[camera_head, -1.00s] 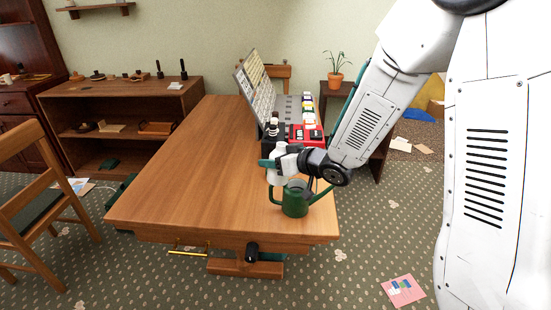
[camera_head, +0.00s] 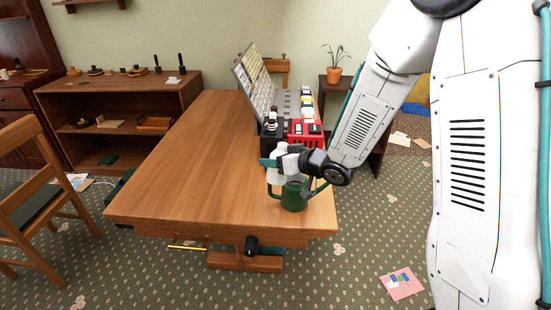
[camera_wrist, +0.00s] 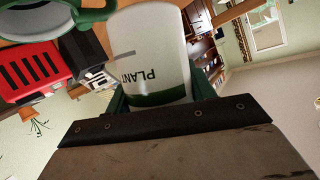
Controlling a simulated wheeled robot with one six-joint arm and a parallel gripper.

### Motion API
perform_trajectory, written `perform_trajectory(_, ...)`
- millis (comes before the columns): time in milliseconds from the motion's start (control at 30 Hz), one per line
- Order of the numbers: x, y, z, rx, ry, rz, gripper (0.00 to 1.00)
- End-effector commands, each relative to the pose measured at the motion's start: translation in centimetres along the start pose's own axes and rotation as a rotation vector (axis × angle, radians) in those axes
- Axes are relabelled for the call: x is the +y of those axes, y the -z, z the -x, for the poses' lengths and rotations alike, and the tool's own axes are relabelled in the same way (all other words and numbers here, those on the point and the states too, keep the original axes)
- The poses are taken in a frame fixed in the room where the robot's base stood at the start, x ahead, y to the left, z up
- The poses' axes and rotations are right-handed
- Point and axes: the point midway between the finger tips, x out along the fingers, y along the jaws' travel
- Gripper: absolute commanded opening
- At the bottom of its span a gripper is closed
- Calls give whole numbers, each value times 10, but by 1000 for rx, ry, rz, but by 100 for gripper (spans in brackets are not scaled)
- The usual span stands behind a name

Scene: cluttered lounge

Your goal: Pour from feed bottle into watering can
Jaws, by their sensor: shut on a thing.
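The feed bottle (camera_head: 276,176) is white, and in the wrist view it (camera_wrist: 150,45) shows a green band and the letters "PLANT". My gripper (camera_head: 270,163) is shut around it, with its dark green fingers (camera_wrist: 163,98) on either side in the wrist view. The green watering can (camera_head: 294,196) stands upright near the table's front right corner. In the wrist view its rim (camera_wrist: 50,28) shows at upper left, beside the bottle. The bottle is close to the can's left side and overlaps it in the head view. The bottle's mouth and any liquid cannot be made out.
The wooden table (camera_head: 185,185) is clear on its left and front. Behind the can stand a red rack (camera_head: 305,131), a black box (camera_head: 271,145) and a tilted grey panel (camera_head: 255,85). A wooden chair (camera_head: 35,205) is at left.

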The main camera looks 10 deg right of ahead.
Motion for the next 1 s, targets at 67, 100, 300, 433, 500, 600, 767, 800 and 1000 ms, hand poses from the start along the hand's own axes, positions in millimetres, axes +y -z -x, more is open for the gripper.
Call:
perform_trajectory(67,1,-2,-1,0,3,-7,32)
perform_trajectory(100,1,-2,-1,0,4,-11,32)
perform_trajectory(300,4,-6,-2,3,15,-34,32)
perform_trajectory(433,5,-8,-3,4,21,-52,32)
perform_trajectory(500,6,-9,-4,4,25,-60,32)
perform_trajectory(600,8,-11,-4,6,30,-73,32)
perform_trajectory(767,10,-13,-5,8,39,-93,32)
perform_trajectory(800,10,-14,-5,8,41,-97,32)
perform_trajectory(1000,12,-18,-7,9,51,-123,32)
